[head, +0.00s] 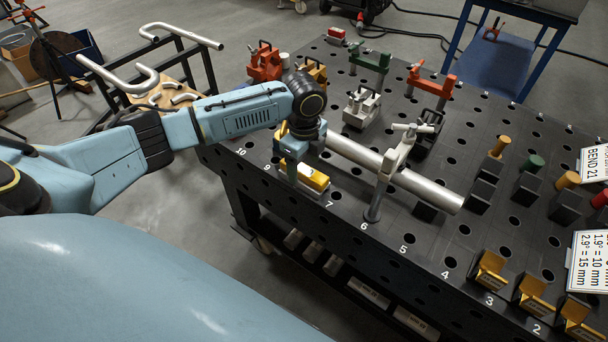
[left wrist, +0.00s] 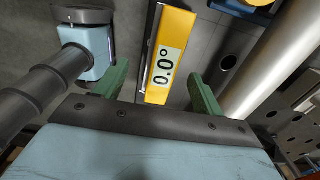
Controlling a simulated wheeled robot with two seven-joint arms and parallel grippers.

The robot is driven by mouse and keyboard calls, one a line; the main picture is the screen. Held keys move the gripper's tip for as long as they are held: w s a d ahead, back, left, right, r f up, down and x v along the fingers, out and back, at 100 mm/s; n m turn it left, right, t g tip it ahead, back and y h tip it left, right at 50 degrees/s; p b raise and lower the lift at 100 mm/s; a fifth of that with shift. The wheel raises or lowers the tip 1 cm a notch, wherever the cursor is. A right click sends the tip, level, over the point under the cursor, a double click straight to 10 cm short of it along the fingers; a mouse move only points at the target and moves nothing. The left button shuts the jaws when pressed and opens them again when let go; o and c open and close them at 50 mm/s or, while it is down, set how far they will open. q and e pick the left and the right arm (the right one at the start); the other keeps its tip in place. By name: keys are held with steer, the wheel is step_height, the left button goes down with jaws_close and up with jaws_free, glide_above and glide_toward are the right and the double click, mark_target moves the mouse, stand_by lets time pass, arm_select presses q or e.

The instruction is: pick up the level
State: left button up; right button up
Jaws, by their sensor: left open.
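The level (head: 314,178) is a small yellow block with a pale side, lying on the black perforated table near its front edge. In the left wrist view the level (left wrist: 170,50) shows its yellow face with a "0.0°" display. My left gripper (head: 291,158) is beside the level at its left end in the head view. In the left wrist view its two green fingers (left wrist: 160,76) are apart, one on each side of the level's near end, with gaps visible. How far the fingertips are above the table is hard to tell. My right gripper is not in view.
A long silver tube (head: 425,187) runs just behind the level, with a grey clamp (head: 393,170) standing over it. Yellow angle blocks (head: 490,268) line the front right. Red, white and green clamps stand at the back of the table (head: 460,240).

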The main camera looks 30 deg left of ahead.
mark_target(304, 169)
arm_select(q)
steer(key=f, duration=0.4)
steer(key=shift+w+a+f, duration=0.1)
steer(key=shift+w+a, duration=0.1)
steer(key=shift+w, duration=0.05)
steer(key=c, duration=1.1)
steer(key=shift+c, duration=0.2)
